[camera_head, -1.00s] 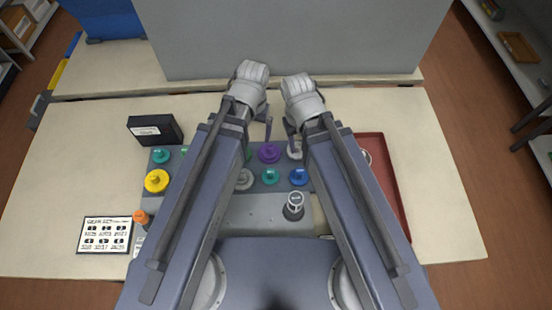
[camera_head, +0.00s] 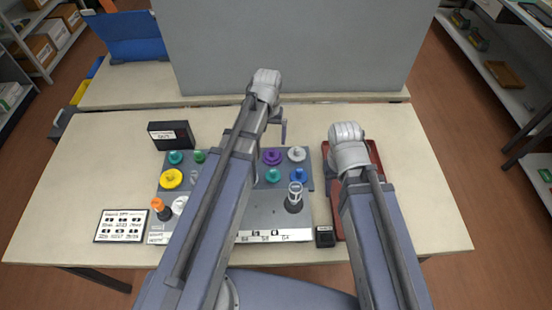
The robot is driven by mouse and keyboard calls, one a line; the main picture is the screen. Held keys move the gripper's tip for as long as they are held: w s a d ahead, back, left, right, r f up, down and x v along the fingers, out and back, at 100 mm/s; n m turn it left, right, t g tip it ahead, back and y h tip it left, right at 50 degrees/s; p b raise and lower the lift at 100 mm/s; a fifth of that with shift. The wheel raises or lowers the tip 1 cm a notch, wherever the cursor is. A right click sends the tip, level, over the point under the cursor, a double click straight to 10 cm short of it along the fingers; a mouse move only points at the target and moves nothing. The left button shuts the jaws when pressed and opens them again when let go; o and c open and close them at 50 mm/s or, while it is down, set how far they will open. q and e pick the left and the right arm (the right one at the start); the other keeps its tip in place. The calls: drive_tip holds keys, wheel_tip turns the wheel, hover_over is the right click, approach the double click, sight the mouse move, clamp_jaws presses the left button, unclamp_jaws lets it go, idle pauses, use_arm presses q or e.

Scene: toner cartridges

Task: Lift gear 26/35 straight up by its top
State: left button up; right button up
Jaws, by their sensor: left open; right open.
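Several coloured gears stand on a grey board (camera_head: 235,215): a yellow gear (camera_head: 172,179), teal gears (camera_head: 175,157) and (camera_head: 272,175), a green gear (camera_head: 199,156), a purple gear (camera_head: 272,157), a white gear (camera_head: 296,154) and a blue gear (camera_head: 299,176). Their labels are too small to read, so I cannot tell which is gear 26/35. My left gripper (camera_head: 282,134) is open and empty, above the board's back edge near the purple and white gears. My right gripper (camera_head: 330,178), mostly hidden by its own wrist, is open over the left side of the red tray (camera_head: 376,153).
An orange-topped piece (camera_head: 159,208) and a grey-topped post (camera_head: 295,197) stand on the board's front. A printed card (camera_head: 121,226) lies at left. A black box (camera_head: 171,135) stands behind; a small black block (camera_head: 325,236) sits front right. My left arm hides the board's middle.

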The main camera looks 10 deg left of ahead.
sight(272, 150)
use_arm(q)
drive_tip(key=shift+f+b, duration=1.1)
drive_tip(key=shift+f, duration=0.2)
use_arm(e)
drive_tip(key=shift+f, duration=1.3)
drive_tip(key=shift+f, duration=0.1)
use_arm(q)
drive_tip(key=f+b, duration=0.5)
drive_tip(key=shift+w+d+f, duration=0.15)
drive_tip(key=shift+d, duration=0.25)
use_arm(e)
wheel_tip(272, 150, down, 5)
drive_tip(key=shift+f, duration=0.1)
use_arm(q)
drive_tip(key=c, duration=1.5)
drive_tip(key=shift+r, duration=0.2)
use_arm(e)
drive_tip(key=shift+r, duration=0.25)
use_arm(q)
wheel_tip(272, 150, up, 10)
drive_tip(key=p, duration=1)
use_arm(e)
wheel_tip(272, 150, up, 10)
